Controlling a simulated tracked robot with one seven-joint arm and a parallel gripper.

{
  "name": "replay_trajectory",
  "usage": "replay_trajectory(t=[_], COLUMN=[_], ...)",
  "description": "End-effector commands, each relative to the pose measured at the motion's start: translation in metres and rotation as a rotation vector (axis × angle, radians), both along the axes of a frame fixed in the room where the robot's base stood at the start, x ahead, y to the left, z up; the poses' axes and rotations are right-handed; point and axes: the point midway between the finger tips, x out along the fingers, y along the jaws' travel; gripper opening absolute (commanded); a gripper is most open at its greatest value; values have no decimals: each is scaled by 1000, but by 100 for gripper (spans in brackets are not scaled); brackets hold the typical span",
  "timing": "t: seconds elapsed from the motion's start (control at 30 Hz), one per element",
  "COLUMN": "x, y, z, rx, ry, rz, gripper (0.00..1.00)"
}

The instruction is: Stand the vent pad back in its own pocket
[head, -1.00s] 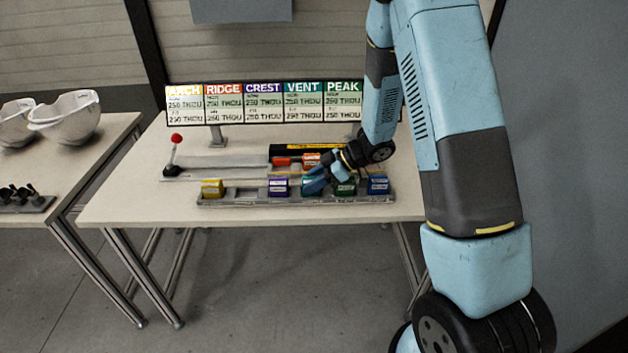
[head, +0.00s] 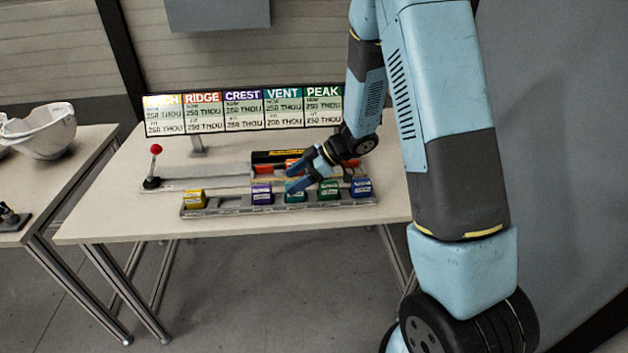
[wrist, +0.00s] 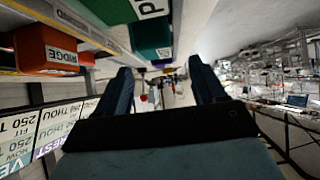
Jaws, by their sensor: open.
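The teal vent pad (head: 296,190) stands in the long grey rack (head: 218,211) on the table, between the purple pad and the green pad. I cannot tell whether it is fully seated. My gripper (head: 306,176) is just above and behind it, jaws apart. In the wrist view my two blue fingers (wrist: 163,82) are spread, with no pad between them. That view, turned over, shows a teal pad (wrist: 151,38) just beyond the left finger, beside a green pad (wrist: 122,8) marked with a P.
Yellow (head: 195,199), purple (head: 262,194) and blue (head: 361,188) pads also stand in the rack, with a gap right of the yellow one. An orange ridge pad (wrist: 45,48) sits behind. A red-knobbed lever (head: 154,165) and label board (head: 243,111) stand farther back.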

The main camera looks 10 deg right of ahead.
Motion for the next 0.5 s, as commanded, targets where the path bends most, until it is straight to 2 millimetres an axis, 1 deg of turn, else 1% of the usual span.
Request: replay_trajectory(t=[0.1, 0.5], x=[-12, -45], y=[-4, -14], z=[14, 55], rx=[1, 0], ry=[-1, -1], rz=[-1, -2], gripper=[69, 69])
